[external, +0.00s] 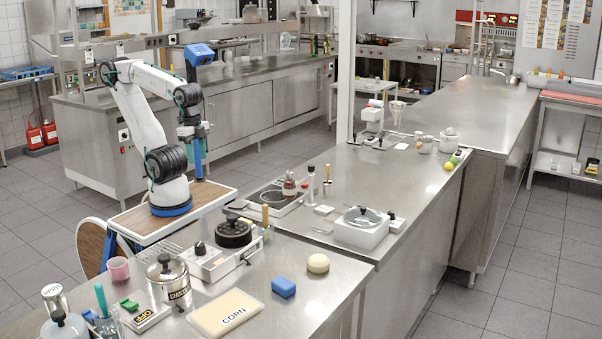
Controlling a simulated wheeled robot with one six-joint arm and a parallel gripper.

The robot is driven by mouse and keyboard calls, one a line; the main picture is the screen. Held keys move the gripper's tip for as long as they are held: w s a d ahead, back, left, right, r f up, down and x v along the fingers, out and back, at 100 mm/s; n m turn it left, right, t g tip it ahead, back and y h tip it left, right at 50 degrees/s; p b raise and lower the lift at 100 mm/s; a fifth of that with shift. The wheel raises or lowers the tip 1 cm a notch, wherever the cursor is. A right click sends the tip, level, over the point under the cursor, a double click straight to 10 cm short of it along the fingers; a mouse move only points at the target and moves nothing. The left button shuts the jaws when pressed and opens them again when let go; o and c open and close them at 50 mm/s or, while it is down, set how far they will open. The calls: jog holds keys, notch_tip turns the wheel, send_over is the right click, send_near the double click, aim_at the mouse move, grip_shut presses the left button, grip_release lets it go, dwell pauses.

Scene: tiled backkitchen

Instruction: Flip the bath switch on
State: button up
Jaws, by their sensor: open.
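A white box-shaped bath (367,232) with a round, clear domed lid stands on the steel counter right of centre. A small dark-topped part (395,222), possibly its switch, sits at its right side. It is too small to tell which way it is set. My gripper (196,136) hangs from the raised, folded arm at the left, well above the counters and far from the bath. It is open, with nothing visible in it. The fingertips are small and hard to make out against the blue post.
Bare steel lies behind the bath.

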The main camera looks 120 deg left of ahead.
jog(key=c, duration=0.5)
jog(key=shift+w+r, duration=0.3)
grip_shut()
jog(key=w+a+r, duration=0.2)
jog(key=w+r, duration=0.2)
jog(key=w, duration=0.5)
jog(key=w+a+r+g, duration=0.1)
jog(key=w+a+r, duration=0.2)
jog(key=w, duration=0.7)
jog(key=w+a+r, duration=0.2)
jog(key=w+r, duration=0.2)
jog(key=w, duration=0.5)
jog(key=w+a+f, duration=0.5)
jog(key=w+a, duration=0.3)
jog(key=w, duration=0.3)
jog(key=w+a+f+h, duration=0.1)
jog(key=w+a+f, duration=0.4)
jog(key=w+a, duration=0.4)
jog(key=w, duration=0.3)
jog(key=shift+w+f+h, duration=0.2)
jog(key=shift+f+h, duration=0.1)
jog(key=shift+f, duration=0.05)
